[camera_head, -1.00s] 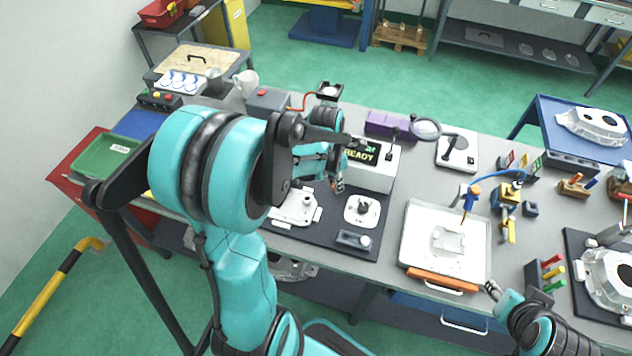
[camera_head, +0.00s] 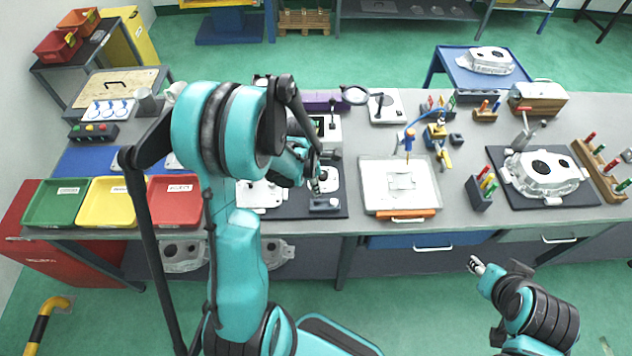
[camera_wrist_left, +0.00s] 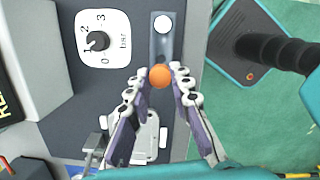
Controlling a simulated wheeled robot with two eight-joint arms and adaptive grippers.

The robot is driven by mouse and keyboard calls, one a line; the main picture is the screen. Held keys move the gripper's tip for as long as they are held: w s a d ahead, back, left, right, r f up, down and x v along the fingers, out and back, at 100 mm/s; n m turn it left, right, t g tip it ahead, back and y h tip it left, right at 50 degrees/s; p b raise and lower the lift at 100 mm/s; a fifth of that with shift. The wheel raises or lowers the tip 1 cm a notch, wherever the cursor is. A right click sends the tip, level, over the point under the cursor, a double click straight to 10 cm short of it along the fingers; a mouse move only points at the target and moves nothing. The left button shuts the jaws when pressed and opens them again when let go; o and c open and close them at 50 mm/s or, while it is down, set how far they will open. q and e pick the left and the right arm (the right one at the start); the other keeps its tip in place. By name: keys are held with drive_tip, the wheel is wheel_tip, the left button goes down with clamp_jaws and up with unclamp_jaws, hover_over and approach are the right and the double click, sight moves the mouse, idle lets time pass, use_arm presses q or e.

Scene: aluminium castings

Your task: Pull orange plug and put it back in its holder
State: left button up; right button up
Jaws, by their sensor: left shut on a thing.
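The orange plug (camera_wrist_left: 160,76) shows as a round orange end between the fingertips of my left gripper (camera_wrist_left: 158,84) in the left wrist view. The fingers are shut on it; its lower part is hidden. A narrow grey block (camera_wrist_left: 162,50) with a pale round piece at its far end lies beneath and beyond the plug; I cannot tell whether they touch. The block also shows in the head view (camera_head: 325,204), just below my left gripper (camera_head: 314,183). My right gripper (camera_head: 477,265) is in front of the bench, away from these things; its finger opening is unclear.
A pressure dial (camera_wrist_left: 97,38) sits beside the grey block. A pale casting (camera_head: 262,194) lies left of it on the dark mat. A white tray (camera_head: 400,184) stands to the right. Green, yellow and red bins (camera_head: 174,201) line the bench's left front.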

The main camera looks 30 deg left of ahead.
use_arm(q)
drive_tip(key=shift+w, duration=0.1)
drive_tip(key=shift+f+b, duration=0.15)
drive_tip(key=shift+b, duration=0.2)
wheel_tip(320, 180, down, 6)
drive_tip(key=b, duration=0.5)
drive_tip(key=shift+r, duration=0.2)
drive_tip(key=shift+b, duration=0.55)
idle(1.3)
drive_tip(key=shift+f+b, duration=1.2)
drive_tip(key=shift+f, duration=0.05)
drive_tip(key=o, duration=0.8)
drive_tip(key=shift+c, duration=0.2)
